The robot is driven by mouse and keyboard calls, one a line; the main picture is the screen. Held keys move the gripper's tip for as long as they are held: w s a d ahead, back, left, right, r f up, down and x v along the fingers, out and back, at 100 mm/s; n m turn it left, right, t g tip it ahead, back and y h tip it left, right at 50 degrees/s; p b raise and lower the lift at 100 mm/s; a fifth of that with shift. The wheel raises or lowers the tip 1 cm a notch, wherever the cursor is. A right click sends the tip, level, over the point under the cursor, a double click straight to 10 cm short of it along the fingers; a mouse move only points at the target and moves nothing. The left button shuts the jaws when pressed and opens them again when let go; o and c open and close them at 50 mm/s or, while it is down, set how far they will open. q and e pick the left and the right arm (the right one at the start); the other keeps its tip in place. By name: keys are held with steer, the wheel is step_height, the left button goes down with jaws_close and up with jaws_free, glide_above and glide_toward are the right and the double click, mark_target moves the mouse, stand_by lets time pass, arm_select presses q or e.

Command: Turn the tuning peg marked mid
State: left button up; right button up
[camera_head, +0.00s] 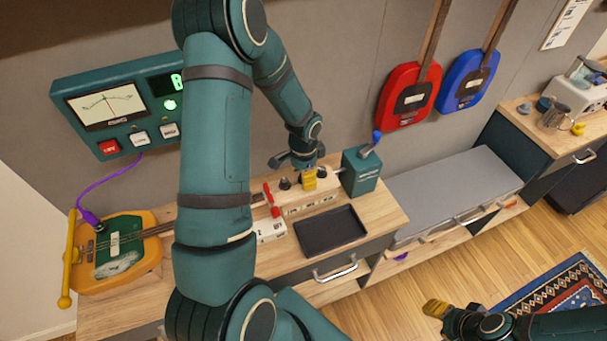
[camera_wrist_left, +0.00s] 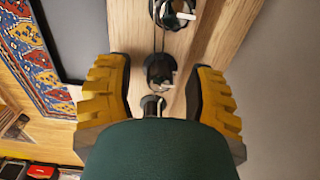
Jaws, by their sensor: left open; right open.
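A pale wooden block (camera_head: 295,208) with dark pegs stands on the bench. One dark peg (camera_head: 285,183) is left of my left gripper (camera_head: 308,180) and another dark peg (camera_head: 322,172) is right of it. The block's labels are too small to read, so I cannot tell which peg is marked mid. My left gripper is over the block's middle. In the left wrist view its yellow fingers (camera_wrist_left: 163,90) are apart, with a dark peg (camera_wrist_left: 160,70) between them and a gap on each side. My right gripper (camera_head: 437,310) is at the lower right, away from the block.
A black tray (camera_head: 331,232) lies in front of the block, and a teal box with a blue-knobbed lever (camera_head: 361,171) stands right of it. A red-handled switch (camera_head: 270,224) is left. A purple cable (camera_head: 87,181) joins the guitar (camera_head: 116,250) to the wall meter (camera_head: 119,101).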

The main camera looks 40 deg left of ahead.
arm_select(q)
step_height(320, 180, up, 12)
stand_by(0.5)
stand_by(0.5)
